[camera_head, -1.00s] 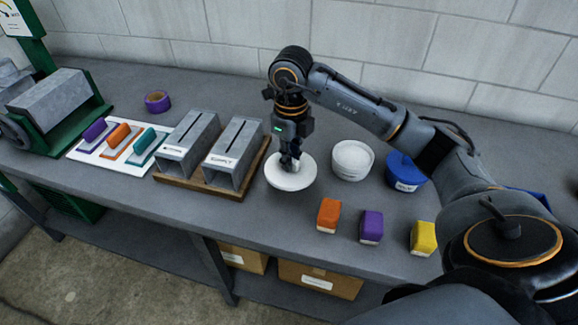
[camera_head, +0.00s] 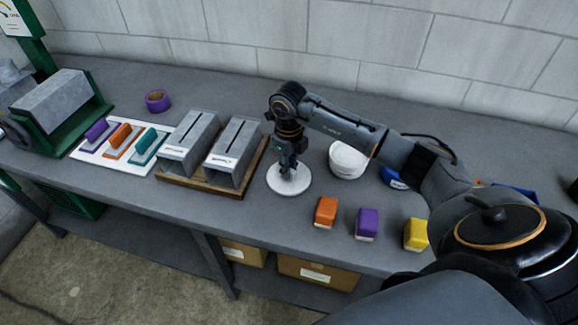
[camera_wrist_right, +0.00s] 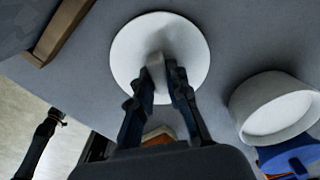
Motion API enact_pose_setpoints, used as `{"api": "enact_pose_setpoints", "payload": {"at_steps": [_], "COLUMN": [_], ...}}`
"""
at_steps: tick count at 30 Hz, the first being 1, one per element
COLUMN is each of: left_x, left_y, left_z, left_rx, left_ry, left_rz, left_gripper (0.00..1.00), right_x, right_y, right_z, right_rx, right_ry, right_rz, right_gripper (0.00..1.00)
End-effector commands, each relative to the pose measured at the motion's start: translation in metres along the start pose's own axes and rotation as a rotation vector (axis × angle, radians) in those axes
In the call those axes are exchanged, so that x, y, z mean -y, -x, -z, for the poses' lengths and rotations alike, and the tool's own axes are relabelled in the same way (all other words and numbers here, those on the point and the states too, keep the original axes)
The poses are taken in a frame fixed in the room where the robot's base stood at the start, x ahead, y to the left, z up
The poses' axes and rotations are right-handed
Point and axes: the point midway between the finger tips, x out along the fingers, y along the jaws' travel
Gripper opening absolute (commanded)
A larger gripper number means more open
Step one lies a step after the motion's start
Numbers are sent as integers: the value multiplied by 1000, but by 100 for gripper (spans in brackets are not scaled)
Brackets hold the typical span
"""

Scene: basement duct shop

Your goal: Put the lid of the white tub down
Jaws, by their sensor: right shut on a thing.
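The white lid (camera_head: 289,181) is a round disc with a raised knob, in the middle of the bench in the head view. It lies at or very close to the bench top. It also shows in the right wrist view (camera_wrist_right: 190,50). My right gripper (camera_head: 287,172) is above the lid with its fingers shut on the knob, as the right wrist view (camera_wrist_right: 163,72) shows. The white tub (camera_head: 347,161) stands open to the right of the lid, partly behind my right arm. It also shows in the right wrist view (camera_wrist_right: 268,100).
A wooden tray (camera_head: 206,186) with two grey metal ducts is just left of the lid. Orange (camera_head: 325,212), purple (camera_head: 367,224) and yellow (camera_head: 416,234) blocks are near the front edge. A blue container (camera_head: 393,178) is right of the tub, partly hidden by my arm.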

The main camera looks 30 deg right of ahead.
Motion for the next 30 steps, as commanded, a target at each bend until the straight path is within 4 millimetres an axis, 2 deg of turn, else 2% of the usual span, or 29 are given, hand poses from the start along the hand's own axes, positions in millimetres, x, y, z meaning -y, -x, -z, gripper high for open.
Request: {"api": "enact_pose_setpoints", "payload": {"at_steps": [2,3,6,14,17,19,23,30], "left_x": [0,0,0,0,0,-1,-1,-1], "left_y": [-4,-2,-2,-2,2,-3,-11,-26], "left_z": [-1,-1,-1,-4,-4,-6,-7,-8], "left_rx": [0,1,1,5,7,8,9,9], "left_ry": [0,0,0,0,0,0,0,0], "left_rz": [0,0,0,0,-1,-1,-1,-1], "left_gripper": [40,40,40,40,40,40,40,40], "right_x": [0,0,0,0,0,0,1,1], "right_y": [-4,-2,-2,-2,3,8,31,83], "right_z": [0,0,0,0,0,-1,-1,-1], "right_rx": [0,0,0,0,0,3,6,6], "right_ry": [0,0,0,0,0,1,1,1], "right_rz": [0,0,0,0,0,1,3,2], "right_gripper": [0,22,39,39,39,39,39,39]}}
